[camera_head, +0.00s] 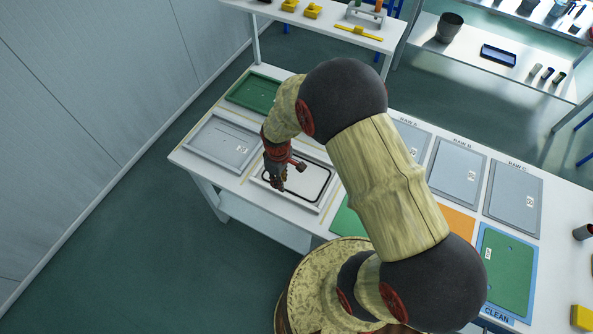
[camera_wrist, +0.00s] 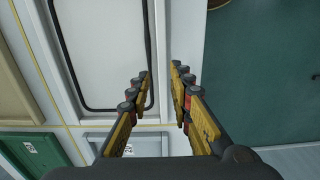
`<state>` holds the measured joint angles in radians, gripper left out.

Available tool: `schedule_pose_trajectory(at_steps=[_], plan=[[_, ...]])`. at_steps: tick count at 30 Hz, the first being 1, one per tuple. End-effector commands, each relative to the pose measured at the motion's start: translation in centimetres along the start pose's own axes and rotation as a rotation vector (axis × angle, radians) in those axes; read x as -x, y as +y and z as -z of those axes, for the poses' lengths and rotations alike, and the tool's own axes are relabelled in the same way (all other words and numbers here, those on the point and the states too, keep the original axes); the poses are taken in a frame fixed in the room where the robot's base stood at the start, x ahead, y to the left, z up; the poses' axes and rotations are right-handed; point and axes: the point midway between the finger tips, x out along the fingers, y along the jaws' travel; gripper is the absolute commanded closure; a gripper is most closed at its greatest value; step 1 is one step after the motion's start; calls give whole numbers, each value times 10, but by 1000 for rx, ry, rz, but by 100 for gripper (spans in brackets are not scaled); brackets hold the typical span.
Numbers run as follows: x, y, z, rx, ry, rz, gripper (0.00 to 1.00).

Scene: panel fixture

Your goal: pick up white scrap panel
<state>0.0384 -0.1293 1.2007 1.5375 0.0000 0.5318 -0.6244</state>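A white panel with a black outline (camera_head: 312,181) lies in a pale raised frame (camera_head: 325,204) on the white table, partly hidden by my arm in the head view. It also shows at the upper left of the wrist view (camera_wrist: 100,45). My gripper (camera_head: 277,187) points down over the near left part of that panel in the head view. In the wrist view my gripper's fingers (camera_wrist: 159,74) are apart with a gap between them, beside the panel's black-lined edge and over the frame's rim. Nothing is held. I cannot tell whether the fingertips touch the rim.
A grey panel tray (camera_head: 220,143) and a green one (camera_head: 253,92) lie beyond the frame. Grey raw panels (camera_head: 455,175), an orange area (camera_head: 457,221) and a green panel in a blue CLEAN tray (camera_head: 507,270) lie to the right. Open floor (camera_head: 130,250) is at the left.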

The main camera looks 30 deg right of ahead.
Motion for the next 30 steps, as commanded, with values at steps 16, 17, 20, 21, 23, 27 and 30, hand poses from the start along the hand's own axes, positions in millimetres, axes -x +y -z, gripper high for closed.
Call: schedule_pose_trajectory(at_steps=[16,17,20,21,23,27,30], plan=[[-66,-4,-9,0,-2,1,79],[-68,-4,-9,0,-1,1,79],[-74,-4,-9,0,-1,1,79],[-74,-4,-9,0,-1,1,79],[-74,-4,-9,0,-1,0,79],[-74,-4,-9,0,-1,1,79],[-74,-4,-9,0,-1,1,85]])
